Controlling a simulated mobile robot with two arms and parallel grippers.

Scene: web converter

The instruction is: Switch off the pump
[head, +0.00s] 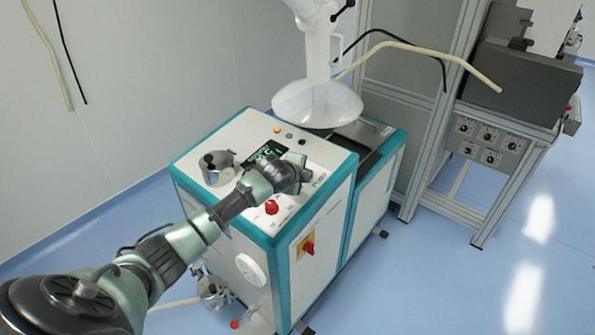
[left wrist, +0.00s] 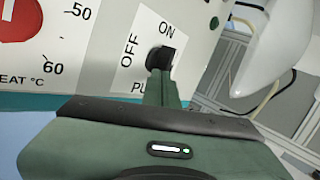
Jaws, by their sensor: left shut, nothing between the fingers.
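The pump switch is a small black knob (left wrist: 161,58) on a white label with OFF on its left and ON above it. The label's lower word starts with PU and is partly covered. Which way the knob points I cannot tell. My left gripper (left wrist: 162,85) is shut with nothing held, its green fingers right at the knob; whether they touch it I cannot tell. In the head view my left gripper (head: 303,174) is over the right part of the machine's top panel and hides the knob.
The white and teal machine (head: 236,143) carries a display (head: 266,152), a metal pot (head: 216,168), a red heat knob (head: 271,207) and a red switch on yellow (head: 309,246). A metal frame (head: 443,110) is at right.

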